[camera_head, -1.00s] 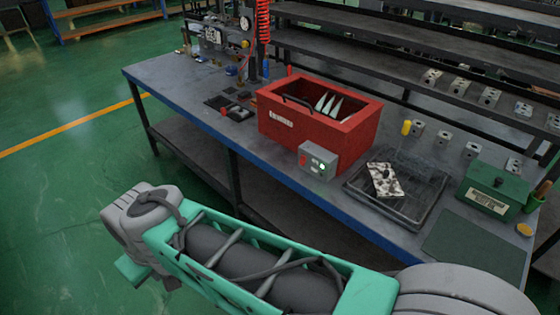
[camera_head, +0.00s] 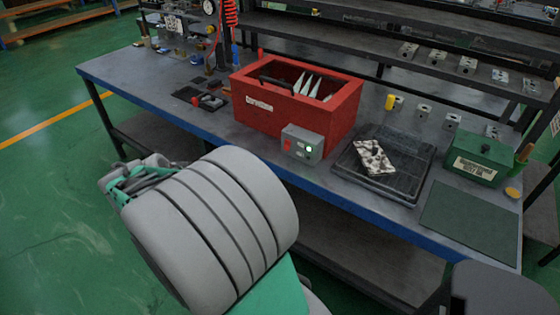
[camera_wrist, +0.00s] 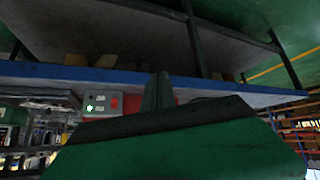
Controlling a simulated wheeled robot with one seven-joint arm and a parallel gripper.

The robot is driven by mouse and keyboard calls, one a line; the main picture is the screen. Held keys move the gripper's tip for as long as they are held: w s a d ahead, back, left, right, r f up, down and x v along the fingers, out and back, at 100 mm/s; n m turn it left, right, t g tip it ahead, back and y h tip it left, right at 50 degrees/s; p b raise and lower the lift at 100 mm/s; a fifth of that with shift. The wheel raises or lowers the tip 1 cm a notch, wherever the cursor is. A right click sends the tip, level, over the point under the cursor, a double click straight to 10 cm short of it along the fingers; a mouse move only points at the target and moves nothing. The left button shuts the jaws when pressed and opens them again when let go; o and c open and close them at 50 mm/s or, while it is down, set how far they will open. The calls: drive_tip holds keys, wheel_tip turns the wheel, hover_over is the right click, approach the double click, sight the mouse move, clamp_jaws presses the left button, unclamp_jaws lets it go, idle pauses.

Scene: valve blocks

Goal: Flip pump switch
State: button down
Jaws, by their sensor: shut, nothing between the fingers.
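A small grey control box (camera_head: 302,144) stands at the front edge of the workbench, against the red bin. Its face has a red switch (camera_head: 288,145) and a lit green lamp (camera_head: 309,149). The switch's exact position is too small to tell. The control box (camera_wrist: 101,104) also shows in the wrist view, upside down, left of my fingers, with its red switch (camera_wrist: 114,103) and green lamp (camera_wrist: 90,107). My gripper (camera_wrist: 159,90) is shut and empty, apart from the box. In the head view my arm hides the gripper.
The red bin (camera_head: 262,118) holds pale upright pieces. A black tray (camera_head: 365,180) with a speckled block (camera_head: 373,157) lies right of the box. A green box (camera_head: 484,162) stands further right. The blue bench edge (camera_head: 330,202) runs below the control box.

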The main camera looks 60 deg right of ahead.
sight(286, 150)
drive_tip(key=s+d+m+g+h+b, duration=0.1)
drive_tip(key=s+d+m+g+h, duration=0.1)
drive_tip(key=d, duration=0.5)
drive_tip(key=s+d+m+g+h, duration=0.2)
drive_tip(key=s+d+m+h, duration=0.1)
drive_tip(key=s+d, duration=0.3)
drive_tip(key=shift+s+d+f+m+b, duration=0.4)
drive_tip(key=shift+d+m, duration=0.2)
drive_tip(key=shift+d, duration=0.35)
drive_tip(key=p+x, duration=0.1)
drive_tip(key=x, duration=1.3)
drive_tip(key=shift+s+r, duration=0.1)
